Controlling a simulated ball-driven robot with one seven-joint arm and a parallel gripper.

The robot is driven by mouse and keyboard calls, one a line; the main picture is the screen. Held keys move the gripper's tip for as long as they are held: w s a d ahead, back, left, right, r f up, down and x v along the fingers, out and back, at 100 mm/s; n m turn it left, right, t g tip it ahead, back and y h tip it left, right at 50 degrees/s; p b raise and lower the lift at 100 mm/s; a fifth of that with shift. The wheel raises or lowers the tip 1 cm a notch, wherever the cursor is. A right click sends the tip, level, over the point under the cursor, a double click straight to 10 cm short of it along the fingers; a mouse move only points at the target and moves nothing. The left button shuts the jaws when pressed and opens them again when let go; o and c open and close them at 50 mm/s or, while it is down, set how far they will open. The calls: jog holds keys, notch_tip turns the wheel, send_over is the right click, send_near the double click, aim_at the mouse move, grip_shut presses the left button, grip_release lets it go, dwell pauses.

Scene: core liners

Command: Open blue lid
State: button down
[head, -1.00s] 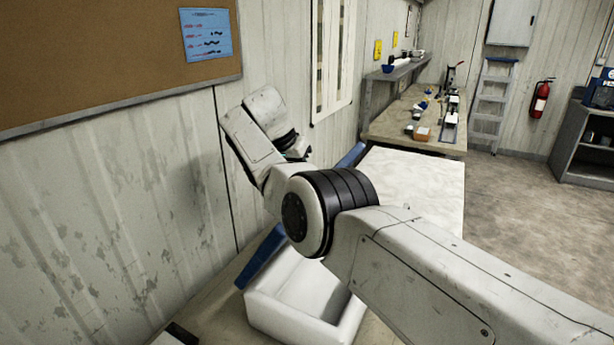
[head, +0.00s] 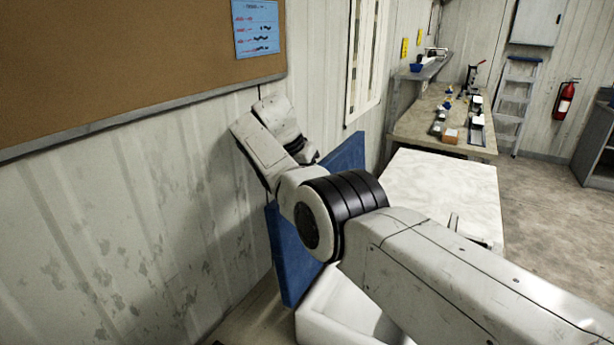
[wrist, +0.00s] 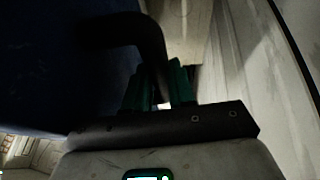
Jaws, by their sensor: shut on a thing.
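The blue lid (head: 292,262) stands steeply tilted near the wall, behind my arm. Its far end (head: 347,152) shows past my wrist, and its middle is hidden by the arm. In the wrist view the lid is a dark blue surface (wrist: 45,70) at the left, with a dark bent handle (wrist: 145,38) in front of it. My gripper (wrist: 162,85), with green fingers, is shut on this handle. In the head view my arm hides the fingers. A white open box (head: 325,318) lies below the lid, partly covered by the arm.
The corrugated wall (head: 120,220) with a corkboard (head: 120,60) is close on the left. A white-topped surface (head: 430,185) lies beyond the arm. A workbench (head: 420,125) with small items stands further back. The floor (head: 545,230) at right is clear.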

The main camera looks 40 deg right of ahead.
jog(key=shift+s+a+f, duration=0.1)
jog(key=shift+s+f, duration=0.15)
jog(key=shift+f, duration=0.55)
jog(key=c, duration=1.3)
grip_release()
jog(key=o, duration=0.3)
jog(key=shift+w+r, duration=0.1)
jog(key=shift+r, duration=0.15)
jog(key=shift+o, duration=0.2)
jog(key=shift+w+a+r, duration=0.15)
jog(key=shift+r, duration=0.4)
jog(key=b+v, duration=0.2)
jog(key=v, duration=0.7)
jog(key=shift+r, duration=0.25)
jog(key=shift+a, duration=0.1)
